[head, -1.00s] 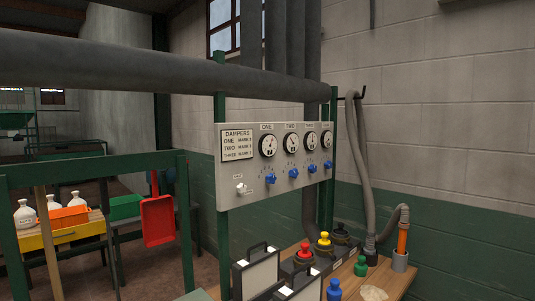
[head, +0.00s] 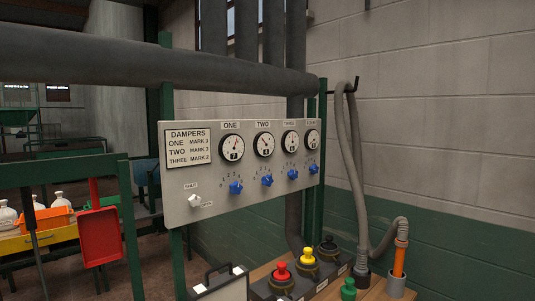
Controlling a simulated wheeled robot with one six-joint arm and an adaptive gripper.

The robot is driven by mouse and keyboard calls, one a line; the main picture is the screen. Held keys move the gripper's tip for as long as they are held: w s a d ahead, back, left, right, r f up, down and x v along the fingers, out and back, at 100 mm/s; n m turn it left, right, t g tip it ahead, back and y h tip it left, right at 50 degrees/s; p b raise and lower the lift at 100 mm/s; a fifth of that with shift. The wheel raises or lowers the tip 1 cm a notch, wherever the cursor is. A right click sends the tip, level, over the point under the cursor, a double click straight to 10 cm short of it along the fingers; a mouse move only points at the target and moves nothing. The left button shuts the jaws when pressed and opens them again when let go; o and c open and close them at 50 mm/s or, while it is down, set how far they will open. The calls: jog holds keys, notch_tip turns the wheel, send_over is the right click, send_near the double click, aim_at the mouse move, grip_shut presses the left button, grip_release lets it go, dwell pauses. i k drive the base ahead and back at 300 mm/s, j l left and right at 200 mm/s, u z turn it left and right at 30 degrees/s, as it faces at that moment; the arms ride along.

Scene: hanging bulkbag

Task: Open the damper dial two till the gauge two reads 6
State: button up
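A grey damper panel (head: 290,205) hangs between green posts. Gauge two (head: 264,145) is a round white dial with a black rim under the label TWO. Its needle slants to the upper left; the numbers are too small to read. Damper dial two (head: 267,181) is a blue knob below that gauge, with small marks around it; its exact setting cannot be told. Gauge one (head: 231,149) and its blue knob (head: 236,188) are to the left. Gauge three (head: 290,142) and its knob (head: 292,174) are to the right. My gripper is not in view.
A placard (head: 188,148) lists marks for the dampers. A white lever switch (head: 194,200) is at lower left of the panel. A thick pipe (head: 150,70) runs above. A bench with a red knob (head: 281,270), yellow knob (head: 306,256) and grey hose (head: 347,170) stands below right.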

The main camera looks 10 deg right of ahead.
aim_at(266, 181)
jog(key=i+l, duration=0.4)
jog(key=l, duration=0.2)
jog(key=i+l+z, duration=0.15)
jog(key=i+l, duration=0.2)
jog(key=l, duration=0.2)
